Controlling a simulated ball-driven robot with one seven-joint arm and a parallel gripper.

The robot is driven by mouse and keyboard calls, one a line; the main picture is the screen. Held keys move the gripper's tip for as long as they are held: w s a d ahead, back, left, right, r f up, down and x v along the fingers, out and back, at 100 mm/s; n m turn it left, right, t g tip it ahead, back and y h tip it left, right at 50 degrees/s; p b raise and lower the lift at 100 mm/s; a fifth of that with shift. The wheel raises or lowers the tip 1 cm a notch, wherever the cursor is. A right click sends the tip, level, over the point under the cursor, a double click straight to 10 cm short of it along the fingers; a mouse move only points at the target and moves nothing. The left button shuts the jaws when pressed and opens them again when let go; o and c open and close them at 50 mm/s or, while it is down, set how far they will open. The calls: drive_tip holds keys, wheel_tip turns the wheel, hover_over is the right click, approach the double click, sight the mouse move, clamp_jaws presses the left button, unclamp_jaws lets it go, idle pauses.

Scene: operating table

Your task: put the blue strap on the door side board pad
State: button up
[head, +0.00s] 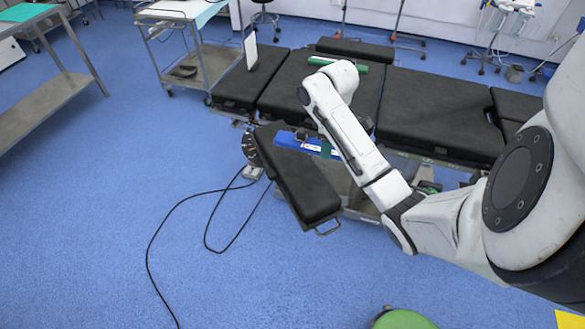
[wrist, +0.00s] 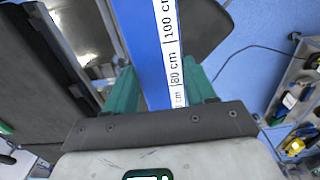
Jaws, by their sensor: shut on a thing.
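The blue strap (head: 293,141) is a flat blue band with a white centimetre scale, which reads clearly in the wrist view (wrist: 138,45). My gripper (head: 326,150) is shut on the strap, its green fingers (wrist: 163,90) on either side of it. The strap's far end reaches over the upper end of a black board pad (head: 305,190), angled out from the near side of the operating table. Part of this pad shows behind the strap in the wrist view (wrist: 200,30). I cannot tell whether the strap touches it. My arm hides part of the strap.
The black-padded operating table (head: 435,100) lies behind my arm. Another dark board pad (head: 355,48) lies along its far side. A metal trolley (head: 215,62) stands at the left. A black cable (head: 160,235) crosses open blue floor.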

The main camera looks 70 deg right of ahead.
drive_tip(key=b, duration=0.9)
approach(298, 155)
drive_tip(key=s+a+r, duration=0.2)
drive_tip(key=s, duration=0.2)
drive_tip(key=w+f+b, duration=0.1)
drive_tip(key=w+d+f+b, duration=0.1)
drive_tip(key=w+f+b, duration=0.1)
drive_tip(key=f, duration=0.1)
drive_tip(key=shift+w+d+b, duration=0.1)
drive_tip(key=shift+d+b, duration=0.15)
drive_tip(key=shift+b, duration=0.15)
drive_tip(key=shift+w+d+f, duration=0.15)
drive_tip(key=shift+w+f, duration=0.05)
drive_tip(key=shift+w+d+f, duration=0.15)
drive_tip(key=shift+w+f, duration=0.15)
drive_tip(key=shift+f, duration=1.7)
drive_tip(key=o, duration=1.1)
drive_tip(key=shift+f, duration=0.15)
